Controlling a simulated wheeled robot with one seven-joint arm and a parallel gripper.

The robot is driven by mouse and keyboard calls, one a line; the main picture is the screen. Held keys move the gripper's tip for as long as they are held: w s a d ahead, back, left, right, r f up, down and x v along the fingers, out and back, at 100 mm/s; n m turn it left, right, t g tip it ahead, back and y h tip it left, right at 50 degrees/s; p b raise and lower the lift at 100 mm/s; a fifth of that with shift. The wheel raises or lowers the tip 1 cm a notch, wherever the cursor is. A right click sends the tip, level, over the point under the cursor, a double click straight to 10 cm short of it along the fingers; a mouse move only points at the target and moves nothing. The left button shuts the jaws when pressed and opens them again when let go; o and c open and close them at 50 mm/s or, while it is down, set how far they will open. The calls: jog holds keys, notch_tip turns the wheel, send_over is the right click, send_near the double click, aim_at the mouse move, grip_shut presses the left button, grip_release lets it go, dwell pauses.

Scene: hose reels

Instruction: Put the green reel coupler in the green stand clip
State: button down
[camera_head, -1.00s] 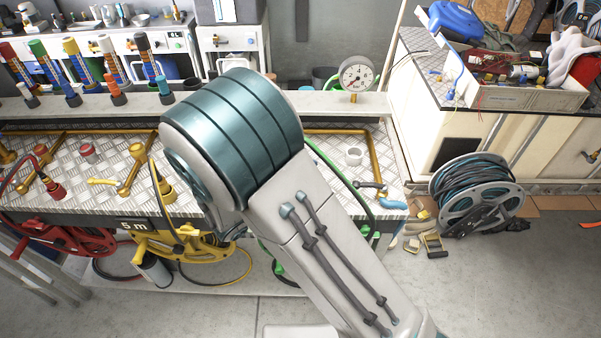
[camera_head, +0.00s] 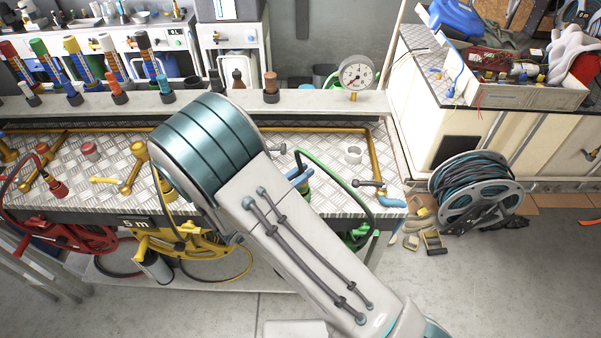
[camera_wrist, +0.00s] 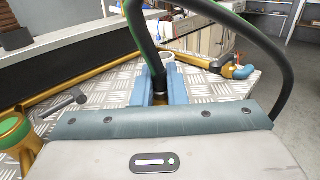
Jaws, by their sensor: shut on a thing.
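My gripper (camera_wrist: 160,82) is shut on a dark sleeve at the end of the green hose, which I take for the green reel coupler (camera_wrist: 159,88). In the head view the green coupler (camera_head: 307,186) shows by one blue finger of my gripper (camera_head: 299,176), partly behind my arm, over the right part of the bench. The hose loops up from it and down to the right. I cannot make out the green stand clip for certain. A brass ring with green inside (camera_wrist: 14,131) shows at the left of the wrist view.
The tread-plate bench (camera_head: 215,248) carries brass pipes, a white ring (camera_head: 353,154) and a tap with a blue spout (camera_head: 380,190). A pressure gauge (camera_head: 355,75) stands behind. Red (camera_head: 75,232) and yellow (camera_head: 190,240) reels hang in front. Floor on the right is partly clear.

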jog(key=shift+f, duration=0.2)
jog(key=c, duration=1.5)
grip_release()
jog(key=shift+o, duration=0.2)
jog(key=shift+r, duration=0.15)
